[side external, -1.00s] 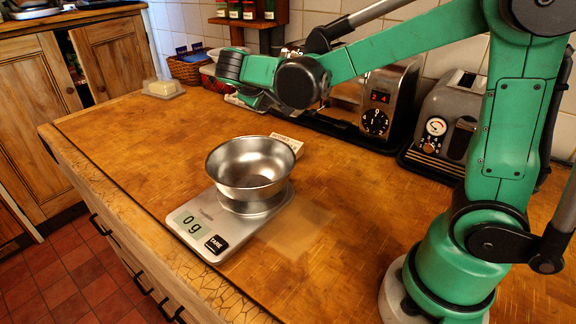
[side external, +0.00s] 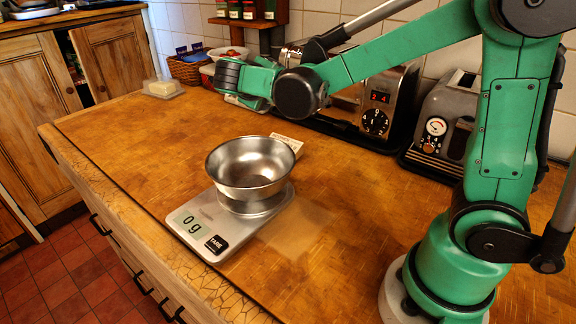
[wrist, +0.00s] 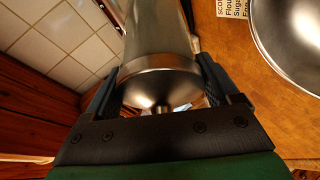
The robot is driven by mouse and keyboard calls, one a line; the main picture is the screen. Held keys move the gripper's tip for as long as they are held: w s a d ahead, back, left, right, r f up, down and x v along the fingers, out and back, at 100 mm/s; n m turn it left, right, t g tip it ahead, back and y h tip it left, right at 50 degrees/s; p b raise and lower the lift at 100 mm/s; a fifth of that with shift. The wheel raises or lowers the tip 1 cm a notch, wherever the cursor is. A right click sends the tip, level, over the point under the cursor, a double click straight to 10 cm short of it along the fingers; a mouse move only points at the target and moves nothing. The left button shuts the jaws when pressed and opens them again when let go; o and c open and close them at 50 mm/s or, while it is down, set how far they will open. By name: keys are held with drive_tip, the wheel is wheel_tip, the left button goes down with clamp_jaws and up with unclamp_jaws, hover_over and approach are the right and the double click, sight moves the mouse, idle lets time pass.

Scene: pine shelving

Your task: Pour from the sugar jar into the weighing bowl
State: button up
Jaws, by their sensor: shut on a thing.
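The weighing bowl (side external: 250,168) is shiny metal and stands on a flat scale (side external: 207,228) whose display reads 0 g. No contents show in the part of the bowl's inside that I see. Its rim also shows at the top right of the wrist view (wrist: 292,38). My gripper (wrist: 160,78) is shut on the sugar jar (wrist: 158,30), a greyish cylinder with a shiny metal end towards the wrist camera. The jar's far end and contents are hidden. In the side view my arm hides the fingers and jar, behind and above the bowl.
A toaster (side external: 388,105) and a grey appliance with a dial (side external: 440,125) line the tiled wall. A butter dish (side external: 162,88) sits at the far left. The counter left of the scale is clear.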

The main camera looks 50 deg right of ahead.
drive_tip(key=shift+d+r+n+t+h, duration=0.1)
drive_tip(key=shift+r+n+t+h, duration=0.2)
drive_tip(key=shift+h, duration=0.55)
drive_tip(key=shift+d+r+n+t+h, duration=0.15)
drive_tip(key=shift+r+n+h, duration=0.15)
drive_tip(key=shift+h, duration=0.6)
drive_tip(key=shift+a+r+n+t+h, duration=0.1)
drive_tip(key=shift+r+n+t+h, duration=0.2)
drive_tip(key=shift+h, duration=0.55)
idle(5.3)
